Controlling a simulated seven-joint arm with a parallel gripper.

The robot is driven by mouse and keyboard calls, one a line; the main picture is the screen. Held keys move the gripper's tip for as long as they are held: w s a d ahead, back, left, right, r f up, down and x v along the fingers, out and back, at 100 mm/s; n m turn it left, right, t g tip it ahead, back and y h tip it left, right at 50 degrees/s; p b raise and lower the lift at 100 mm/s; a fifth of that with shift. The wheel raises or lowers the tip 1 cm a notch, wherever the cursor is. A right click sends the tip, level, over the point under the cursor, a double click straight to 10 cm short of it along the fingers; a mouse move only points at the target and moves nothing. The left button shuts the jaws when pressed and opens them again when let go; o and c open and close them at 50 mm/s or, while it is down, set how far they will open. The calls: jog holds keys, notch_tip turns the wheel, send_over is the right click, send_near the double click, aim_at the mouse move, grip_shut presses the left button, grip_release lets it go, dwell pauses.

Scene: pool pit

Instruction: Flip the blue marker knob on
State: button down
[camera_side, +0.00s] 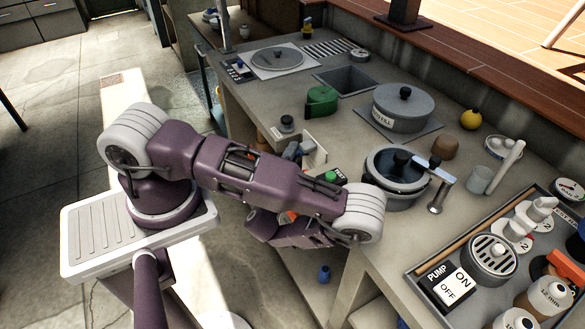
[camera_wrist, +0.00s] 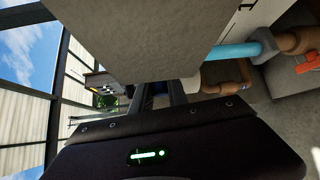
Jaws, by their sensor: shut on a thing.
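My gripper's fingers (camera_wrist: 159,94) show in the wrist view, close together below a grey slab. They are shut on a dark blue thing, mostly hidden between them; I cannot tell whether it is the blue marker knob. In the side view my arm folds down at the counter's front edge and hides the fingertips.
A panel tray (camera_side: 412,268) with an ON/OFF pump switch (camera_side: 450,284) is at lower right. The wrist view shows a light-blue bar (camera_wrist: 235,52) at right.

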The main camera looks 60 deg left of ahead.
jog(key=shift+r, duration=0.8)
jog(key=shift+a, duration=0.1)
jog(key=c, duration=1.3)
grip_release()
jog(key=shift+f, duration=0.1)
jog(key=v, duration=0.7)
jog(key=shift+s, duration=0.1)
